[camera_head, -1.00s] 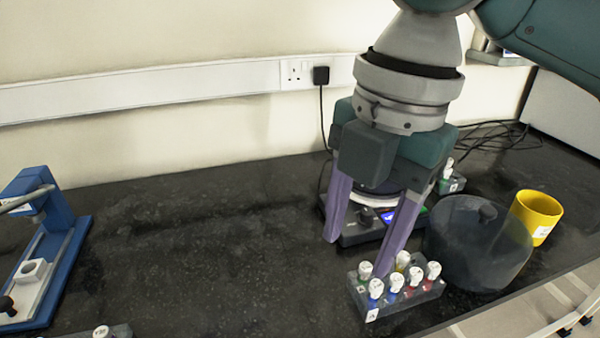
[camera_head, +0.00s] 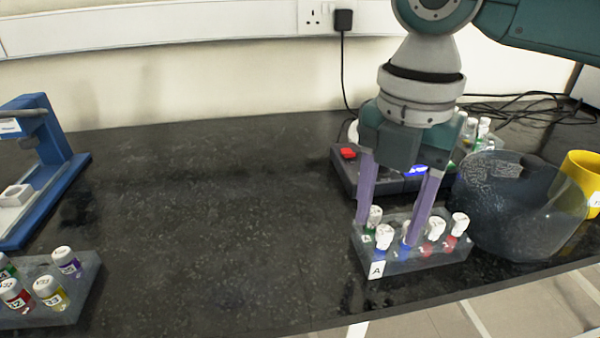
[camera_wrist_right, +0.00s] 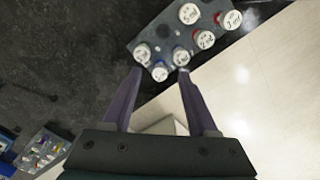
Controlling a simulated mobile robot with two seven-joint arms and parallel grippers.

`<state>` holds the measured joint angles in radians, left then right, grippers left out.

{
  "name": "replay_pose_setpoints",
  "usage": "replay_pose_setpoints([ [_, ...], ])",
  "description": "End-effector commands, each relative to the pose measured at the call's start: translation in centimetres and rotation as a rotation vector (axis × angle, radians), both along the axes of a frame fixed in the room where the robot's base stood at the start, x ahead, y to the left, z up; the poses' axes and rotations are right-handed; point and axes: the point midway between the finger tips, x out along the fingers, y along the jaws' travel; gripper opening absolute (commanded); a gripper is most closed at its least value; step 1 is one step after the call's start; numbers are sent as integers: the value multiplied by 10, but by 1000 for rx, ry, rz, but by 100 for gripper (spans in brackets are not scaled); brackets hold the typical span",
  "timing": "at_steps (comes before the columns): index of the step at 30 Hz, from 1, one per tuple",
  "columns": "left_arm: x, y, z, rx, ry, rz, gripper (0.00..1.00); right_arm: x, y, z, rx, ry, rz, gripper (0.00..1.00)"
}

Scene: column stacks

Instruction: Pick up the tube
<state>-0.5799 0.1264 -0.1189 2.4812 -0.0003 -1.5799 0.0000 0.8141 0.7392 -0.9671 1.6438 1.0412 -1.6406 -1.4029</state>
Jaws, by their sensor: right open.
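A grey rack marked A (camera_head: 376,269) holds several upright tubes with white caps and green, blue or red bodies. It also shows at the top of the right wrist view (camera_wrist_right: 152,32). My right gripper (camera_head: 389,232) is open, its two purple fingers pointing down at the rack's left part. A blue tube (camera_head: 383,239) stands near the fingertips in the head view. In the right wrist view a white-capped tube (camera_wrist_right: 160,72) appears between the fingertips (camera_wrist_right: 160,70); I cannot tell if they touch it. Another tube is partly hidden behind the right finger. My left gripper is not in view.
A clear bowl-like container (camera_head: 520,215) stands close right of the rack, with a yellow cup (camera_head: 582,175) beyond. A dark device (camera_head: 345,172) is behind the gripper. Another tube rack (camera_head: 84,290) and a blue stand (camera_head: 45,135) are at left. The middle counter is clear.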

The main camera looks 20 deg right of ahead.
Motion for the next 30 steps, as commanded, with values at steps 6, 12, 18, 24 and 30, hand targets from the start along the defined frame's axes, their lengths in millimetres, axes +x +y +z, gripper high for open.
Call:
replay_pose_setpoints([
  [6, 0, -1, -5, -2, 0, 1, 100, 0, 0, -19, 0, 0, 1, 59],
  [12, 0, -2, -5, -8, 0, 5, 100, 0, 0, -19, 1, -1, 1, 57],
  [18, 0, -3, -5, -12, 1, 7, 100, 0, 0, -18, 1, -1, 1, 34],
  [24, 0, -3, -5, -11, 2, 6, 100, 0, 0, -18, 1, -1, 0, 12],
  [30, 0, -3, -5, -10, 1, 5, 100, 0, 0, -18, 1, -1, 0, 0],
])
